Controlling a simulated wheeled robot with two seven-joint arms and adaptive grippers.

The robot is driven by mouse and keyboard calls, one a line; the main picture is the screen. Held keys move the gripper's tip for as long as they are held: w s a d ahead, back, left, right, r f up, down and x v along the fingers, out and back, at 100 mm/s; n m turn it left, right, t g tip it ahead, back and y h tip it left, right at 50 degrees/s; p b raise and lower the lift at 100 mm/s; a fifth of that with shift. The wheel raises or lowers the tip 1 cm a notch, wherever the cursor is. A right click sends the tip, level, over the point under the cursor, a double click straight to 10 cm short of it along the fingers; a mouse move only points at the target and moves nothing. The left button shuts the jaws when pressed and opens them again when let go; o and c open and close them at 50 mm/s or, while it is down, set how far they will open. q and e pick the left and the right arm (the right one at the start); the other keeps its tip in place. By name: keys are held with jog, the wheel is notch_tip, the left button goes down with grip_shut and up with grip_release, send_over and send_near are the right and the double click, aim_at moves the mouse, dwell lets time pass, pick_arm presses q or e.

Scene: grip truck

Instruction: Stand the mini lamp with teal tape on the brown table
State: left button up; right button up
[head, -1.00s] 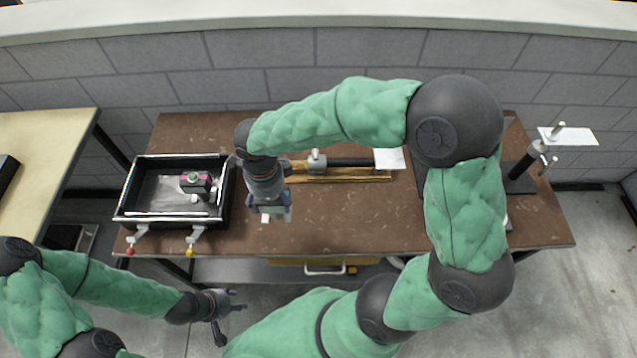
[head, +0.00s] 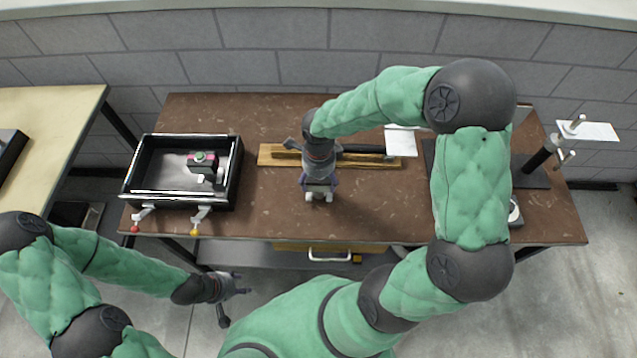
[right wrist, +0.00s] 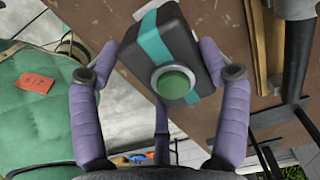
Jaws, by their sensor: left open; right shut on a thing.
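The mini lamp with teal tape (right wrist: 154,46) is a dark box with a teal band and a round green lens. My right gripper (right wrist: 165,75) is shut on it, with a purple finger on each side. In the head view my right gripper (head: 320,192) is over the middle of the brown table (head: 270,215), and it mostly hides the lamp. I cannot tell whether the lamp touches the table. My left gripper (head: 232,290) is open and empty, low in front of the table's front edge.
A black tray (head: 130,185) at the table's left holds a dark lamp with pink tape (head: 202,158). A wooden holder (head: 270,155) with a dark bar and white plate (head: 402,140) lies behind my right gripper. A black stand (head: 541,153) is at the right. The front middle is clear.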

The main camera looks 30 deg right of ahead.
notch_tip(320, 180, down, 2)
jog(key=shift+f, duration=0.15)
jog(key=o, duration=1.5)
jog(key=shift+f+b, duration=0.1)
jog(key=shift+b, duration=0.2)
jog(key=shift+r+p, duration=0.25)
jog(key=shift+p, duration=0.05)
notch_tip(320, 180, up, 12)
jog(key=shift+f+p, duration=0.1)
jog(key=shift+p, duration=1.05)
